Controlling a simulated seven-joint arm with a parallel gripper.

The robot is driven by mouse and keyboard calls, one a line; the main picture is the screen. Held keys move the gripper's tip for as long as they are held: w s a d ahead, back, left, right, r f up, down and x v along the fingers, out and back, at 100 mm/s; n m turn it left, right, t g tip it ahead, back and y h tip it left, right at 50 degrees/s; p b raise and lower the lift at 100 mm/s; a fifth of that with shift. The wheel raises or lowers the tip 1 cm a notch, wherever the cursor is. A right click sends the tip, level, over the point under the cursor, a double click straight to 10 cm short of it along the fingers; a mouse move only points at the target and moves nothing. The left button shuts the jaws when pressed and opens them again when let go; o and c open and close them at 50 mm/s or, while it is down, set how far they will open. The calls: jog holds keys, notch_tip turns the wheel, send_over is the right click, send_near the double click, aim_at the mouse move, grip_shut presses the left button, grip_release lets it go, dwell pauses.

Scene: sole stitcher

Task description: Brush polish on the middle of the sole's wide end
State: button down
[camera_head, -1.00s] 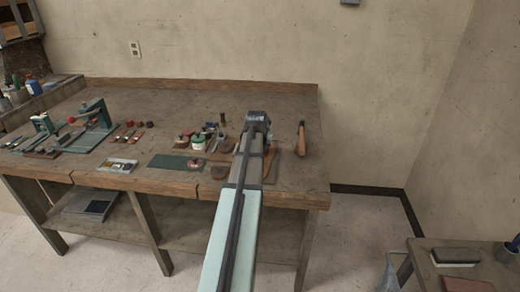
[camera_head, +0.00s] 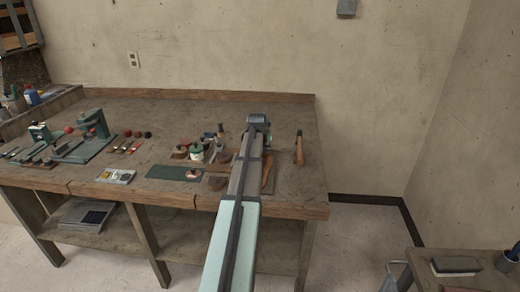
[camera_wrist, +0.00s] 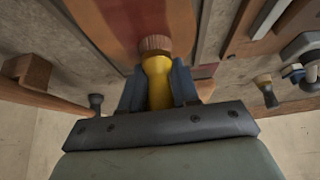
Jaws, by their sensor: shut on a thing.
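My gripper (camera_wrist: 158,88) is shut on a yellow-handled brush (camera_wrist: 158,66), with a blue-grey finger on each side of the handle. The brush's ribbed brown end (camera_wrist: 155,44) points away from the gripper. Beyond it in the wrist view is a long reddish-brown surface (camera_wrist: 112,22), which may be the sole; I cannot tell whether the brush touches it. In the head view my arm reaches over the bench and the gripper's far end (camera_head: 258,122) shows, but its fingers and the brush are hidden. A brown, flat piece (camera_head: 267,172) shows partly behind my arm.
The wooden bench (camera_head: 300,207) holds a green machine (camera_head: 92,124), a dark green mat (camera_head: 172,173), a white-and-green jar (camera_head: 197,153) and several small tools left of my arm. A wooden-handled tool (camera_head: 299,148) lies to the right.

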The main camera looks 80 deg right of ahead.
jog(key=shift+a, duration=4.35)
notch_tip(320, 180, up, 8)
